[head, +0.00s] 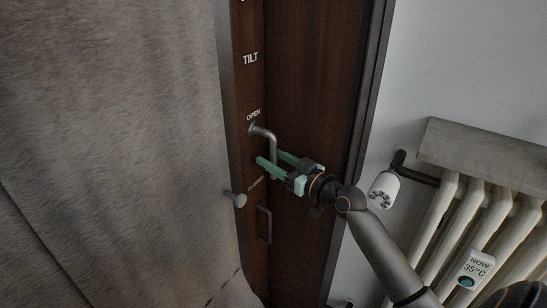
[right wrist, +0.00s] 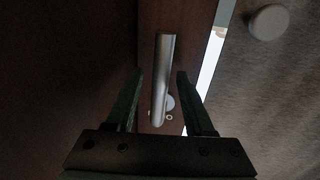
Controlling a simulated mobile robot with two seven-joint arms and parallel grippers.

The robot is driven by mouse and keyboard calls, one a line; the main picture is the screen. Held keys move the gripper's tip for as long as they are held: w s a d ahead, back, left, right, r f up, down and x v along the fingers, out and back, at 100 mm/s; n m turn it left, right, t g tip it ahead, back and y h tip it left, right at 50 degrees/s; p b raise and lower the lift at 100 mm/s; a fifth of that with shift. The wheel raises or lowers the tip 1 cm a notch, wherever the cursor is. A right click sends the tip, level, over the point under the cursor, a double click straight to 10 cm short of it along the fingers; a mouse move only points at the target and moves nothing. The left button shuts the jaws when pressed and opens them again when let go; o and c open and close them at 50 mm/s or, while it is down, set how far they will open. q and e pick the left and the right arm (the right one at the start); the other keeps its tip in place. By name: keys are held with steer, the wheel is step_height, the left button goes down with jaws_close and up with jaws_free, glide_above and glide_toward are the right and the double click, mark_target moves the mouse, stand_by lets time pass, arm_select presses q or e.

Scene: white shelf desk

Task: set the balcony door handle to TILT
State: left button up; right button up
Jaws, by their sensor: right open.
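The balcony door handle (head: 272,146) is a grey metal lever on the dark brown door frame. Its neck sits beside the OPEN label (head: 253,115), and its grip hangs down toward the CLOSED label (head: 256,184). The TILT label (head: 250,58) is higher up. My right gripper (head: 275,158) is open at the lower part of the grip, with green fingers on either side. In the right wrist view the handle (right wrist: 163,75) lies between the open fingers (right wrist: 160,78), with a gap on both sides. My left gripper is not in view.
A bow-shaped pull (head: 264,224) and a small knob (head: 237,198) sit below the handle. A radiator (head: 450,215) with a white valve (head: 383,190) and a 35°C display (head: 475,268) stands at the right. A grey textured surface (head: 110,140) fills the left.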

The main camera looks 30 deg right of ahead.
steer(key=shift+w, duration=0.1)
steer(key=shift+c, duration=0.3)
jaws_close()
stand_by(1.1)
